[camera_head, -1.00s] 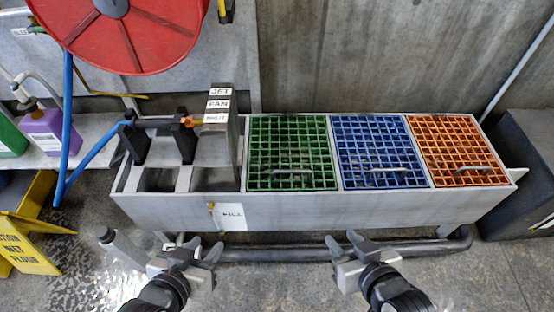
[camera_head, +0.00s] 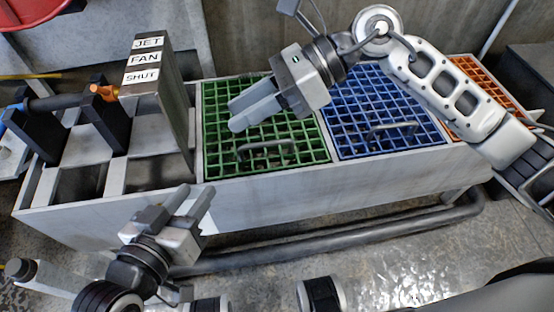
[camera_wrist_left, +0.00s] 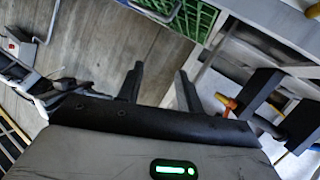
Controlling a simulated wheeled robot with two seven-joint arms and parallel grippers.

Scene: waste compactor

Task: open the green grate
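The green grate (camera_head: 300,157) lies flat in the long grey trough, with its grey bar handle (camera_head: 265,147) near the front edge. My right gripper (camera_head: 232,115) is above the green grate, left of and behind the handle; its fingers appear close together, and any gap is unclear. It hides part of the grate. My left gripper (camera_head: 192,194) is open and empty, low in front of the trough. Its fingers are also apart in the left wrist view (camera_wrist_left: 158,80), where part of the green grate (camera_wrist_left: 195,15) shows at the top.
The blue grate (camera_head: 350,115) and orange grate (camera_head: 480,75) lie to the right in the trough (camera_head: 300,185). My right arm crosses over them. A post labelled JET, FAN, SHUT (camera_head: 165,100) stands left of the green grate. A dark pipe (camera_head: 330,240) runs below the trough.

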